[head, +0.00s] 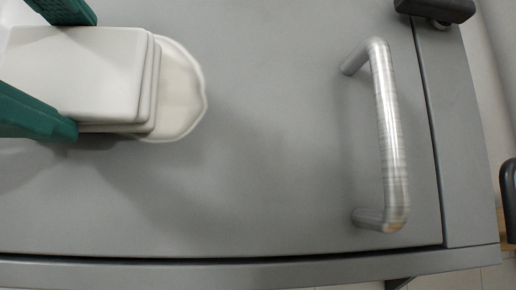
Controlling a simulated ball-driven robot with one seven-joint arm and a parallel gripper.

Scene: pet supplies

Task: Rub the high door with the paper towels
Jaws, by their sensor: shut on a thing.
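The door (270,150) is a flat grey panel that fills most of the head view. My gripper (75,72) is at the upper left, with one green finger above and one below the paper towels (110,75). The paper towels look like a small stack of white folded sheets, and the fingers are shut on them. A cream-white rounded patch (183,95) with a wavy edge shows on the door just right of the towels. The towels cover its left part. The towels lie over the door face; I cannot tell whether they touch it.
A metal bar handle (388,140) stands out from the door at the right. A dark fitting (436,10) is at the upper right corner. A grey frame edge (250,272) runs along the bottom. The door between the patch and the handle is clear.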

